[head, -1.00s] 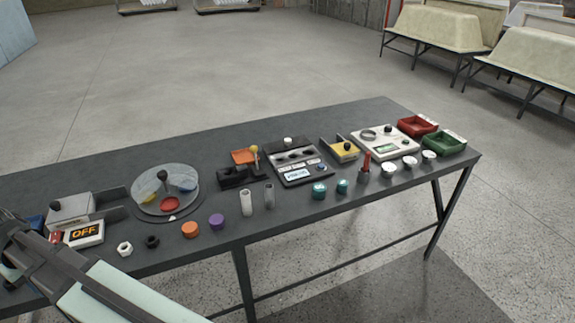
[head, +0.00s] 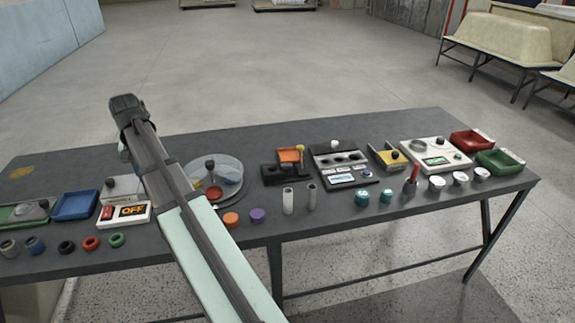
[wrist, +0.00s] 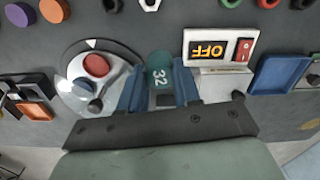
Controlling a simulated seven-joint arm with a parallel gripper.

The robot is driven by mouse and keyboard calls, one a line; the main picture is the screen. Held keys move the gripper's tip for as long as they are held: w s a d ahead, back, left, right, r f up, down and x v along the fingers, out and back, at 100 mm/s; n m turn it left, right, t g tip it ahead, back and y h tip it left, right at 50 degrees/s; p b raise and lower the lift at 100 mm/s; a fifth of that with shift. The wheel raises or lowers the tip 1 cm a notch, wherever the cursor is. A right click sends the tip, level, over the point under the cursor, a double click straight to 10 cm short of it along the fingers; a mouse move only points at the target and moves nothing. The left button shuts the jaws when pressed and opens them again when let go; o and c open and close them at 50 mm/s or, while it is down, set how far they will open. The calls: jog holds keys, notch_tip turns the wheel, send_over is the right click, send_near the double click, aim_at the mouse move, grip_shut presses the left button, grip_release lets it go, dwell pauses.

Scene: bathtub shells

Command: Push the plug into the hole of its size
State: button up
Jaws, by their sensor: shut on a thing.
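My gripper (wrist: 159,88) is shut on a dark teal plug (wrist: 159,72) marked 32, held between its blue fingers in the wrist view. In the head view my arm crosses the table's left half, and the fingers and held plug cannot be made out there. The sizes of the openings are too small to tell.
Two pale cylinders (head: 288,201) stand upright near the front edge. Red (head: 470,141) and green (head: 499,161) trays are at the right end. The back strip is clear.

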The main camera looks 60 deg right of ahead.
aim_at(341, 164)
jog(key=s+d+f+m, duration=0.1)
jog(key=s+d+f, duration=0.1)
jog(key=s+d, duration=1.25)
jog(key=s+d+f, duration=0.1)
jog(key=s+d, duration=0.6)
jog(key=d, duration=1.5)
jog(key=s+d+f+m, duration=0.1)
jog(key=s+d+f, duration=0.1)
jog(key=s+d, duration=1.2)
jog(key=shift+w+d+f, duration=0.65)
jog(key=shift+f, duration=0.95)
jog(key=shift+w+d+f, duration=0.7)
jog(key=shift+f, duration=0.85)
jog(key=shift+w+d+f, duration=0.65)
jog(key=shift+f, duration=0.95)
jog(key=shift+f, duration=0.15)
jog(key=o, duration=1)
jog(key=shift+o, duration=0.2)
